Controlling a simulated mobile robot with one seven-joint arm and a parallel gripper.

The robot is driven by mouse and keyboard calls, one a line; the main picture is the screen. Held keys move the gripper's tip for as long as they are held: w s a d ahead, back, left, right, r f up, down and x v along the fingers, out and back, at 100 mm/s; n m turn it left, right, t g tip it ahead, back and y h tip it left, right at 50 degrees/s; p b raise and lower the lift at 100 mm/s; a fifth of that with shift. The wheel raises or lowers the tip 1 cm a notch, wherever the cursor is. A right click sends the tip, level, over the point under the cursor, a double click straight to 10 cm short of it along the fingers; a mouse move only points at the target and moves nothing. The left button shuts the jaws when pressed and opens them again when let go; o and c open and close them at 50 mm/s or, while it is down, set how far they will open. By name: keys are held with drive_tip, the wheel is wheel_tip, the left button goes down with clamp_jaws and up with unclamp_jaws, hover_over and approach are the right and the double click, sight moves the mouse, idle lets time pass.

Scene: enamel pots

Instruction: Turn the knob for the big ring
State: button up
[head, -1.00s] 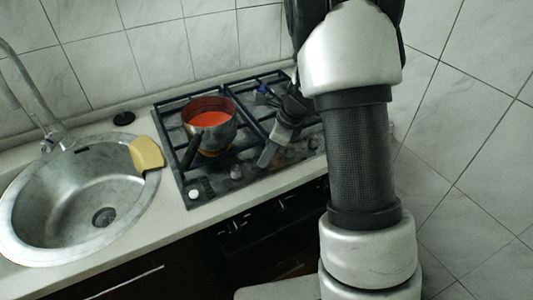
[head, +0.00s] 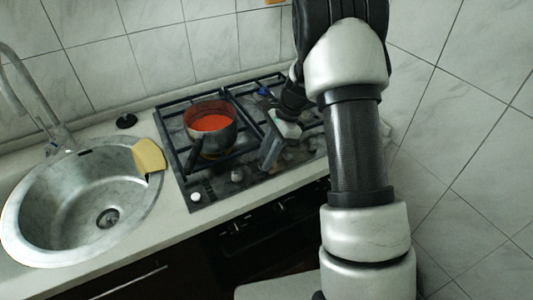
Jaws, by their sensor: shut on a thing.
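The gas hob (head: 188,181) has black grates and a row of knobs along its front edge. A white knob (head: 196,197) is at the left end, and a darker knob (head: 237,174) is right of it. My gripper (head: 267,165) points down at the front strip, right of these two. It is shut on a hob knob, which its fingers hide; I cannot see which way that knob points. A dark enamel pot (head: 224,135) with a red-orange inside stands on the left grate, handle toward the front. Which ring is the big one is not clear.
A round steel sink (head: 40,235) with a tap (head: 50,125) is at the left. A yellow sponge (head: 149,156) lies on its right rim, and a black round thing (head: 126,121) is behind it. A tiled wall (head: 470,150) bounds the right side.

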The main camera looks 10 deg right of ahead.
drive_tip(key=n+g, duration=0.1)
drive_tip(key=n, duration=0.1)
drive_tip(key=n+g+h+p, duration=0.1)
drive_tip(key=n, duration=0.2)
drive_tip(key=shift+w+n, duration=0.2)
drive_tip(key=shift+n, duration=0.1)
drive_tip(key=n+g+h+p, duration=0.1)
drive_tip(key=n, duration=0.3)
drive_tip(key=shift+a+n, duration=0.15)
drive_tip(key=shift+n, duration=0.15)
drive_tip(key=shift+h, duration=0.3)
drive_tip(key=o, duration=1.1)
drive_tip(key=shift+c, duration=0.2)
drive_tip(key=shift+w, duration=0.1)
drive_tip(key=p+v, duration=0.1)
drive_tip(key=v, duration=1.6)
drive_tip(key=shift+w, duration=0.2)
drive_tip(key=shift+r, duration=0.15)
